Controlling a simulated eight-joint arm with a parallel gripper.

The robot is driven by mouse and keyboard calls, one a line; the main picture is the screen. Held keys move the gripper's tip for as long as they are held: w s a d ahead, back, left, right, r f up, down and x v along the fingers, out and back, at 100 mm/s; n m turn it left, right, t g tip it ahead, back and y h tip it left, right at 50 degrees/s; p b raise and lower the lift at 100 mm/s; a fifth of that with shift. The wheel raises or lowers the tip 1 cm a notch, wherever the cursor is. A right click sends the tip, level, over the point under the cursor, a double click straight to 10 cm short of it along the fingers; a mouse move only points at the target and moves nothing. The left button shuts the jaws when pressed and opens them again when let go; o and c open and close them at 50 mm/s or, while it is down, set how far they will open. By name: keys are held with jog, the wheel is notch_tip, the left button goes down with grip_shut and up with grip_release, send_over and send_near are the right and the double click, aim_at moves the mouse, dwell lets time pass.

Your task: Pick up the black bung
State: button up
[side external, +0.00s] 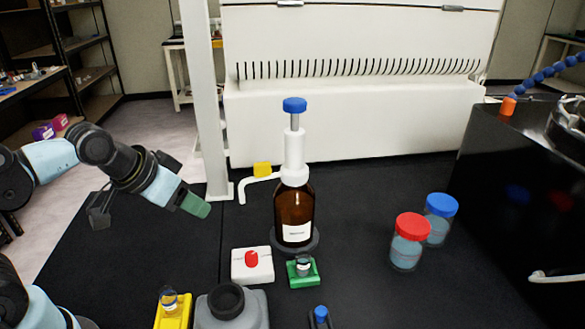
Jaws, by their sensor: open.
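My gripper (195,205) is at the left above the black bench, its green tip pointing down to the right. It is open and touches none of the bench objects. I cannot make out a clearly separate black bung. A black round stopper or cap (227,299) sits on a grey bottle (252,312) at the bottom centre, below and right of my gripper. A small dark-topped piece (303,262) sits in a green holder (303,279); I cannot tell whether it is a bung.
A brown bottle (291,213) with a white dispenser stands behind the holders. A white block (240,272) bears a red piece. A yellow holder (172,314) is in front. Red-lidded (407,252) and blue-lidded (438,228) jars stand at right. The bench's left part is clear.

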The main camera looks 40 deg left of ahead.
jog(key=w+d+n+g+h, duration=0.15)
jog(key=d+n+g, duration=0.8)
jog(key=d, duration=1.75)
jog(key=shift+n+t, duration=0.75)
jog(key=shift+n, duration=0.1)
jog(key=f, duration=0.4)
jog(key=d+f, duration=0.1)
jog(key=f, duration=0.7)
jog(key=shift+s+d, duration=0.3)
jog(key=shift+d, duration=0.1)
jog(key=c, duration=0.9)
